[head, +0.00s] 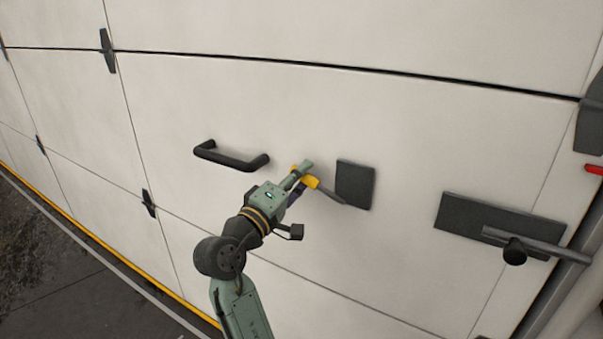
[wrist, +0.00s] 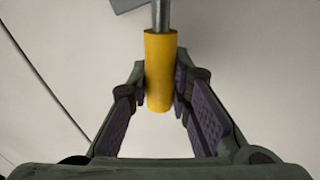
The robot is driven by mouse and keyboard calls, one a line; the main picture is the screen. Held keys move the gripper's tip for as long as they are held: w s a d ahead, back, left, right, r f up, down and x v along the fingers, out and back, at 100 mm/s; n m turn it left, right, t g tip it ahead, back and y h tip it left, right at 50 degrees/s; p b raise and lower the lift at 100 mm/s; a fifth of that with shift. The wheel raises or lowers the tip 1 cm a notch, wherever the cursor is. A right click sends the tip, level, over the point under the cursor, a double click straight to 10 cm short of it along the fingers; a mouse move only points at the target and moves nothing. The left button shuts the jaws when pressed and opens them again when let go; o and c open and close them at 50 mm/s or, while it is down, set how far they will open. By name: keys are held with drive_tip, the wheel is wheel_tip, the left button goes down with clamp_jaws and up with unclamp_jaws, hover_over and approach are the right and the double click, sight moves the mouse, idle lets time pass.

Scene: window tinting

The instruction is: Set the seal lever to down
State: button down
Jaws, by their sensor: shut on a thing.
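The seal lever has a yellow grip (head: 312,183) on a thin grey metal rod (head: 331,195). The rod comes out from a dark square plate (head: 355,184) on the white panelled door. The lever points left and slightly up in the head view. My gripper (head: 301,178) is shut on the yellow grip. In the wrist view, the yellow grip (wrist: 160,65) stands between the two finger pads of my gripper (wrist: 159,84), with the rod (wrist: 161,15) running up to the plate's edge (wrist: 128,4). My fingers hide part of the grip in the head view.
A black bar handle (head: 231,157) is fixed on the door left of the lever. A dark latch plate (head: 460,215) with a grey bar and black knob (head: 514,252) sits to the right. Black hinges (head: 107,50) line the panel seams. The door between these is bare.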

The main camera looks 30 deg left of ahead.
drive_tip(key=shift+f, duration=0.1)
drive_tip(key=c, duration=1.4)
unclamp_jaws()
drive_tip(key=shift+c, duration=0.2)
drive_tip(key=shift+s, duration=0.15)
drive_tip(key=v, duration=1.2)
